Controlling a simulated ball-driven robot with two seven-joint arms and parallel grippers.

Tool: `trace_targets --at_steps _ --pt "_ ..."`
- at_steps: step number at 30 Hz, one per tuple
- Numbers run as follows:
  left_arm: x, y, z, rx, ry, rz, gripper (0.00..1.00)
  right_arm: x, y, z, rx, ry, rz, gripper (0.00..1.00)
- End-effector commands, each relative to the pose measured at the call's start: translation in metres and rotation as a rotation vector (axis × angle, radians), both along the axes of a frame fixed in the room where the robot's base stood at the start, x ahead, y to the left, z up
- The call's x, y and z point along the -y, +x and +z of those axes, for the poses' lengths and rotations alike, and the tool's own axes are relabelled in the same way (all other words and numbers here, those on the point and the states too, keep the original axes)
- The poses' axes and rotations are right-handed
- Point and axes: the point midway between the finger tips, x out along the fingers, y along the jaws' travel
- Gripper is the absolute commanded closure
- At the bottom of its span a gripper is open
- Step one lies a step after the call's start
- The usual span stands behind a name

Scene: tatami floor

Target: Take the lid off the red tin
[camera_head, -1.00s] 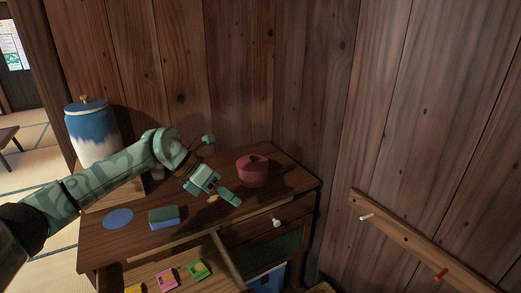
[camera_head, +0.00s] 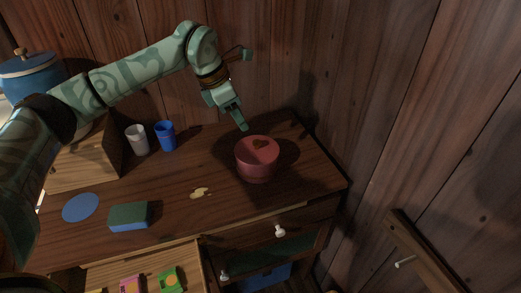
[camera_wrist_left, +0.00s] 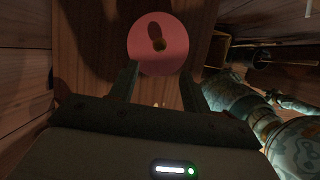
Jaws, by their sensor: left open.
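The red tin (camera_head: 256,173) stands upright on the wooden cabinet top, towards its back right. Its red lid (camera_head: 245,147) is on it and has a small brown knob (camera_head: 261,144). My right gripper is not in view.
A white cup (camera_head: 137,140) and a blue cup (camera_head: 166,136) stand at the back. A blue disc (camera_head: 80,207), a green-and-blue block (camera_head: 128,217) and a small yellowish piece (camera_head: 201,193) lie left of the tin. An open drawer (camera_head: 190,262) juts out in front. Wooden walls close the back and right.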

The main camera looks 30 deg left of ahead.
Motion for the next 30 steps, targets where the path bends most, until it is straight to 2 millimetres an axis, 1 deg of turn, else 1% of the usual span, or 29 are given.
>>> trace_targets --at_steps 1,3,6,9,12,14,19,22,27,28,29,30 --pt "0.003 0.004 -0.018 -0.007 -0.001 0.0 0.52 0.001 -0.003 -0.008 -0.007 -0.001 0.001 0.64" --pt "0.007 0.008 -0.029 -0.006 -0.002 -0.001 0.52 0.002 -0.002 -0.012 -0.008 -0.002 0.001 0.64" --pt "0.01 0.011 -0.039 -0.003 -0.002 0.001 0.52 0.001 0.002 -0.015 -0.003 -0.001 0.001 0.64" --pt "0.012 0.013 -0.043 -0.001 -0.001 0.001 0.52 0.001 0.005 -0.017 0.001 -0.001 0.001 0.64" --pt "0.014 0.016 -0.049 -0.002 -0.002 0.0 0.52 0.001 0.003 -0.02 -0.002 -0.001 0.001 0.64" --pt "0.017 0.019 -0.057 -0.003 -0.002 0.0 0.52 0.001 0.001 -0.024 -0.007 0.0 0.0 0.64" --pt "0.026 0.029 -0.084 -0.006 -0.002 0.0 0.52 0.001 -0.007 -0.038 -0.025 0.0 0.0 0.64" --pt "0.029 0.032 -0.09 -0.003 -0.002 0.001 0.52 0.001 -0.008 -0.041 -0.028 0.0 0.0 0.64" --pt "0.029 0.032 -0.087 0.0 -0.001 0.002 0.52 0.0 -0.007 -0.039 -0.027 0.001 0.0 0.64" --pt "0.029 0.032 -0.087 0.0 -0.001 0.002 0.55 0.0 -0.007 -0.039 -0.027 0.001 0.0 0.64" --pt "0.029 0.032 -0.087 0.0 -0.001 0.002 0.63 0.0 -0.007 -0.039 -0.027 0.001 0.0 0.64" --pt "0.029 0.032 -0.087 0.0 -0.001 0.002 0.74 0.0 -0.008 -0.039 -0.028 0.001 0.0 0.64"
